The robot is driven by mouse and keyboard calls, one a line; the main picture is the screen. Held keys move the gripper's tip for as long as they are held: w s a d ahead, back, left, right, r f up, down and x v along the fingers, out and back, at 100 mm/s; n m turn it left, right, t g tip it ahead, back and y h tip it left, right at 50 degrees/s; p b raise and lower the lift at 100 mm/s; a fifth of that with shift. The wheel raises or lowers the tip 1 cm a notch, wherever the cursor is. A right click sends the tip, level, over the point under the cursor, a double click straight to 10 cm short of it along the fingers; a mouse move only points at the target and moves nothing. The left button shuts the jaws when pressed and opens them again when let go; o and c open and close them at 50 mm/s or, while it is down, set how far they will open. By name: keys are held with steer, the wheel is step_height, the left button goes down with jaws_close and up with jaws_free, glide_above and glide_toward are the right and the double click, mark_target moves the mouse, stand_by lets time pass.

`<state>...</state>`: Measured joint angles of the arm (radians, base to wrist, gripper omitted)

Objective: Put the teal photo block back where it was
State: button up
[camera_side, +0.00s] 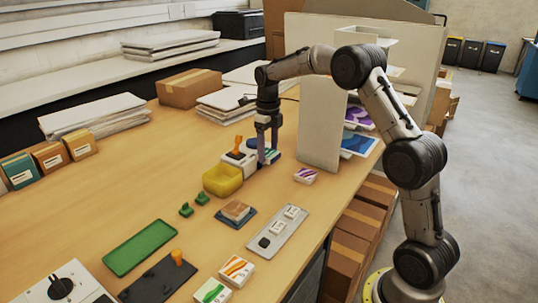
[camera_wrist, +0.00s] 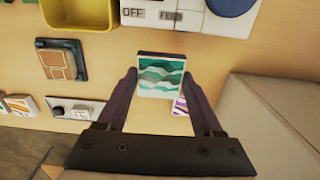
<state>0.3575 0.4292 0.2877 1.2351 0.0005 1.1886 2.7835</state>
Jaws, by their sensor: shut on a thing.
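The teal photo block (camera_wrist: 162,78), with a pale-edged wavy green picture, is between the fingertips of my gripper (camera_wrist: 163,88) in the wrist view. My gripper is shut on it. In the side view my gripper (camera_side: 266,155) points down beside the white laminator (camera_side: 238,160), and I cannot clearly make out the block there. In the wrist view the laminator's OFF and FEED panel (camera_wrist: 165,17) lies just beyond the block. The block's height above the table is hard to tell.
A purple-striped block (camera_side: 305,175) lies right of my gripper, partly hidden behind a finger in the wrist view. A yellow bin (camera_side: 222,187), a dark blue pad with a tan block (camera_side: 237,212) and a grey switch strip (camera_side: 279,233) lie nearer. A pale upright panel (camera_side: 320,125) stands close right.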

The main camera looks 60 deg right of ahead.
steer(key=shift+s+a+f+n, duration=0.1)
steer(key=shift+s+f+n, duration=0.15)
steer(key=shift+n, duration=0.15)
steer(key=s, duration=0.1)
steer(key=s+a+n, duration=0.1)
steer(key=s, duration=0.1)
steer(key=shift+s+f, duration=0.15)
steer(key=shift+f, duration=0.05)
steer(key=s+a+r+n, duration=0.1)
steer(key=s+a+r, duration=0.2)
steer(key=s, duration=0.6)
steer(key=s+a+r+n, duration=0.2)
steer(key=s+a+r, duration=0.1)
steer(key=s, duration=0.7)
glide_above(293, 192)
steer(key=f, duration=0.8)
steer(key=shift+s+a+f, duration=0.1)
steer(key=shift+s+f, duration=0.05)
steer(key=shift+s, duration=0.1)
steer(key=shift+w+f, duration=0.15)
steer(key=shift+f, duration=0.85)
steer(key=shift+w+f, duration=0.15)
steer(key=shift+f, duration=0.8)
